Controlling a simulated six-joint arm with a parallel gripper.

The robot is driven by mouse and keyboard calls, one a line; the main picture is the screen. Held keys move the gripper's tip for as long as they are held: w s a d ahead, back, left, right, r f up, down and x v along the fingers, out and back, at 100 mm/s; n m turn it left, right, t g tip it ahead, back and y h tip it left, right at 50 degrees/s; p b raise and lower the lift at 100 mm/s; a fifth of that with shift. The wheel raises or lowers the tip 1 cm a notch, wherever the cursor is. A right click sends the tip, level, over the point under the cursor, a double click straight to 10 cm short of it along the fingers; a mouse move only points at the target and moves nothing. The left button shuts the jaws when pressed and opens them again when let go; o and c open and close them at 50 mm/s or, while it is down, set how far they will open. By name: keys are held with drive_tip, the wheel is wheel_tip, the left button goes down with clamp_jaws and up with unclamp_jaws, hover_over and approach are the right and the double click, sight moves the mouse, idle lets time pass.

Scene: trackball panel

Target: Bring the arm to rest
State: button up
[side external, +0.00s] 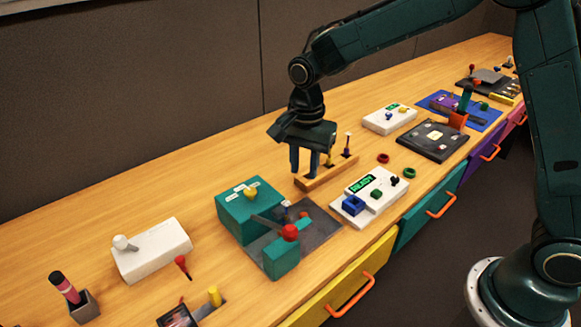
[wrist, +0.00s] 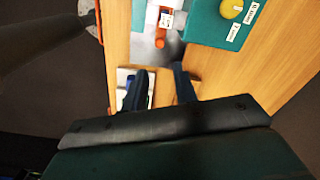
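My gripper (side external: 304,166) hangs fingers-down over the bench in the side external view, near a wooden bar (side external: 328,174) with upright pegs. Its two dark fingers are apart with nothing seen between them. In the wrist view the gripper (wrist: 162,82) also shows a gap between its fingers. Whether the fingertips touch the bar cannot be told. No trackball can be clearly made out.
A teal box (side external: 238,212) with a yellow knob and a grey plate with a red-topped lever (side external: 290,232) stand in front. A white panel (side external: 356,208) with a green display is to the right. Bare wood (side external: 120,207) lies at left.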

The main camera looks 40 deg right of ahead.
drive_tip(key=s+d+r+n+t, duration=0.2)
drive_tip(key=s+d+r+n, duration=0.25)
drive_tip(key=s+r, duration=0.35)
drive_tip(key=s+d+r+n+t, duration=0.2)
drive_tip(key=s+d+r+n, duration=0.25)
drive_tip(key=s+r, duration=0.4)
drive_tip(key=s+d+f+n+t, duration=0.1)
drive_tip(key=s+n, duration=0.3)
drive_tip(key=s, duration=0.5)
drive_tip(key=shift+s+f+t, duration=0.3)
drive_tip(key=shift+f, duration=0.45)
